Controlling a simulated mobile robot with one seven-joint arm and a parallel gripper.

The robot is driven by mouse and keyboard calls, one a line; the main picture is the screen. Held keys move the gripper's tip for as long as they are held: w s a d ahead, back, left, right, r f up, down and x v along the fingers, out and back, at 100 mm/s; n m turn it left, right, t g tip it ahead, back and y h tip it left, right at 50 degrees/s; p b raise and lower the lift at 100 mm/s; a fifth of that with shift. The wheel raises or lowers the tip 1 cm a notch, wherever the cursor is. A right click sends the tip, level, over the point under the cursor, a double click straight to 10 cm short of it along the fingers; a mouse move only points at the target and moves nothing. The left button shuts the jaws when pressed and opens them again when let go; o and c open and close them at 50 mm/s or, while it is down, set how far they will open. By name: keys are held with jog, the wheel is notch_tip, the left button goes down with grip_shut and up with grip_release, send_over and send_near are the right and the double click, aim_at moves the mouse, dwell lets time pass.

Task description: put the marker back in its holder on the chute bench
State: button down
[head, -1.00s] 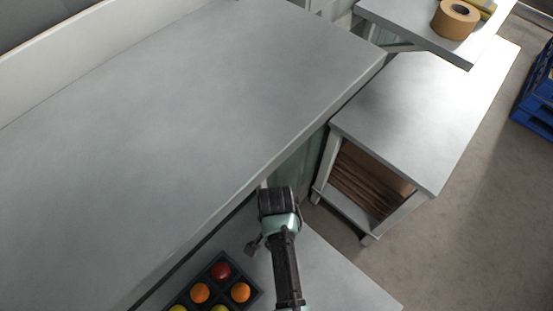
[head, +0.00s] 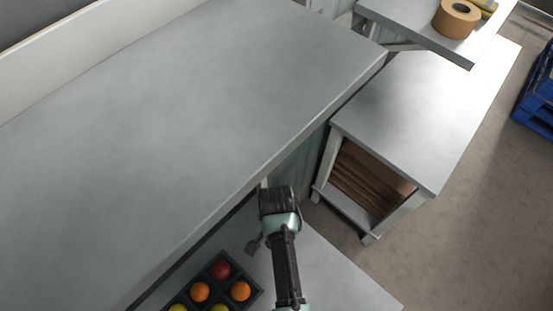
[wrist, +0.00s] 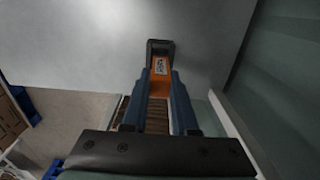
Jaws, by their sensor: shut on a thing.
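My gripper (wrist: 159,84) shows in the wrist view with its two blue fingers shut on an orange marker (wrist: 160,88). The marker has a pale label with dark print and a squared dark end that points away from the gripper. Its near part is hidden between the fingers. In the head view my arm reaches over the lower bench (head: 335,275), and the fingers and the marker cannot be made out there. I cannot pick out a marker holder in either view.
A large bare grey worktop (head: 190,120) stands higher at the left. A black tray (head: 250,305) of coloured tomatoes lies on the lower bench. At right are a grey table (head: 420,120) over cardboard, a shelf with a tape roll (head: 456,18), and blue pallets (head: 537,105).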

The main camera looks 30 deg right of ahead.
jog(key=shift+f+b, duration=1.05)
jog(key=shift+f, duration=0.65)
jog(key=c, duration=0.6)
grip_release()
jog(key=c, duration=0.3)
jog(key=shift+r, duration=0.1)
notch_tip(320, 180, up, 7)
jog(key=p, duration=0.7)
